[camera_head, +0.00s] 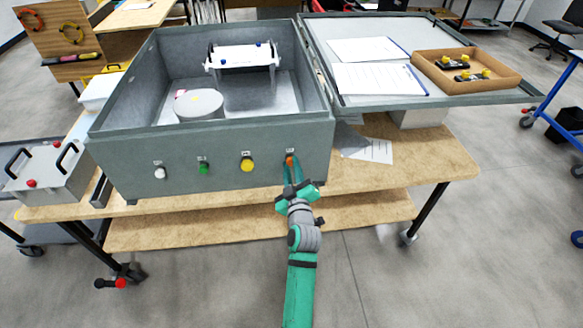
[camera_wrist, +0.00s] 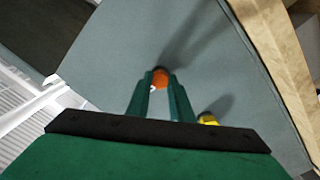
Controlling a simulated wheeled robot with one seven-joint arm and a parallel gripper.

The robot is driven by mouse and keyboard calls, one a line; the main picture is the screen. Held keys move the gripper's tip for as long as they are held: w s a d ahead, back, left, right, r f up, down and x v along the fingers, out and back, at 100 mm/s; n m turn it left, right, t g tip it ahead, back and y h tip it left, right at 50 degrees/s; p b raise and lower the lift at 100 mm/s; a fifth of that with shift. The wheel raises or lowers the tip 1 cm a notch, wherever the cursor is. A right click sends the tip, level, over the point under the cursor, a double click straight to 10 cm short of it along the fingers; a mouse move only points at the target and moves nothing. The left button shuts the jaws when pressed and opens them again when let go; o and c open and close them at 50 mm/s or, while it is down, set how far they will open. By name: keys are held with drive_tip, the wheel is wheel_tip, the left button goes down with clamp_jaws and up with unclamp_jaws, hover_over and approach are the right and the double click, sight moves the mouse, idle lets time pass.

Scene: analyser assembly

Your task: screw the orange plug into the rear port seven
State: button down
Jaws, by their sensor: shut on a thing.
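The orange plug (camera_head: 290,161) is at the right end of the row on the near face of the grey analyser box (camera_head: 225,178). In the wrist view the orange plug (camera_wrist: 160,78) shows between the tips of my gripper (camera_wrist: 160,88), against the grey panel. My gripper (camera_head: 292,172) is shut on it, with the green fingers on either side. A small label sits just above it in the head view. I cannot read the port number, and the fingers and plug hide the port itself.
White (camera_head: 160,173), green (camera_head: 203,168) and yellow (camera_head: 247,164) plugs sit left along the same panel. The yellow one also shows close beside my right finger in the wrist view (camera_wrist: 207,119). The box stands on a wooden bench (camera_head: 430,155). A brown tray (camera_head: 500,72) lies on the open lid.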

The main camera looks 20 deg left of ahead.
drive_tip(key=m, duration=0.6)
drive_tip(key=shift+m, duration=0.3)
drive_tip(key=m, duration=0.7)
drive_tip(key=c, duration=1.7)
unclamp_jaws()
